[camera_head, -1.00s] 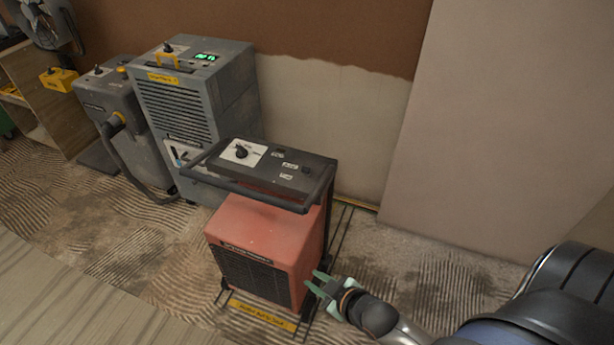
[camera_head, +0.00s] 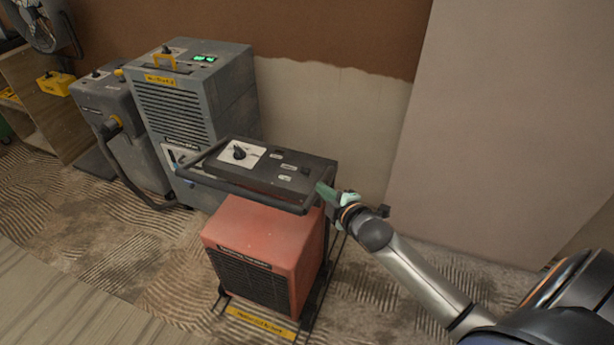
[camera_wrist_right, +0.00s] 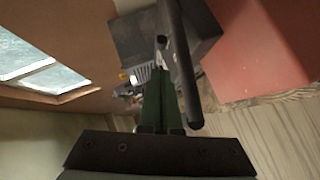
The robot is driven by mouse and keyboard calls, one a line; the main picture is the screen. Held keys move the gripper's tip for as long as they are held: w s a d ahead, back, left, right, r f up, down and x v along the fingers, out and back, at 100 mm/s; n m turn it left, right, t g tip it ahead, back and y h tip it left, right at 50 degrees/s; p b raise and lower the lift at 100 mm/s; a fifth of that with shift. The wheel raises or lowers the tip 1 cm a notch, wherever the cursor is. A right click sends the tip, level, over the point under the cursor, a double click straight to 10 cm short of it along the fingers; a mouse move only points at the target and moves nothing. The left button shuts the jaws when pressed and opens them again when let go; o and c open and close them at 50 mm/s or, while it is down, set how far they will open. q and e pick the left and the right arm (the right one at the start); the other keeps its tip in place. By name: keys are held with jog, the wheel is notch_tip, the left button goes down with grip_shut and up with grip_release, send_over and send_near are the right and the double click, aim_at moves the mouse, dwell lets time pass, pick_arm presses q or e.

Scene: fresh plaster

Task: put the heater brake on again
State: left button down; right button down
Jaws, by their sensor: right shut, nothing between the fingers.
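The heater is a red box (camera_head: 265,235) with a dark control panel (camera_head: 290,172) on top, a black dial on a white plate (camera_head: 240,153) and a dark handle bar (camera_head: 250,195) along the front. I cannot pick out the brake. My right gripper (camera_head: 322,190), with green fingers, is at the right end of the panel, close to the bar. In the right wrist view its fingers (camera_wrist_right: 158,85) are together and empty, with the dark bar (camera_wrist_right: 178,60) just beside them; I cannot tell if they touch. The red body (camera_wrist_right: 255,45) also shows there. My left gripper is not in view.
A grey dehumidifier (camera_head: 185,105) with a green display and a grey machine with a hose (camera_head: 105,100) stand behind left. A wooden shelf (camera_head: 45,120) is at far left. The part-plastered wall is behind the heater. Carpet (camera_head: 150,250) is free in front.

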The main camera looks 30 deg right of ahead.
jog(key=b, duration=0.2)
send_over(307, 190)
jog(key=s, duration=0.1)
notch_tip(307, 190, down, 3)
jog(key=shift+s+r, duration=0.1)
jog(key=shift+w, duration=0.5)
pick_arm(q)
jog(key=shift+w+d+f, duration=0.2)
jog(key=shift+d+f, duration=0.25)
pick_arm(e)
jog(key=shift+w, duration=0.1)
pick_arm(q)
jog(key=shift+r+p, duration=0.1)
jog(key=shift+p, duration=0.2)
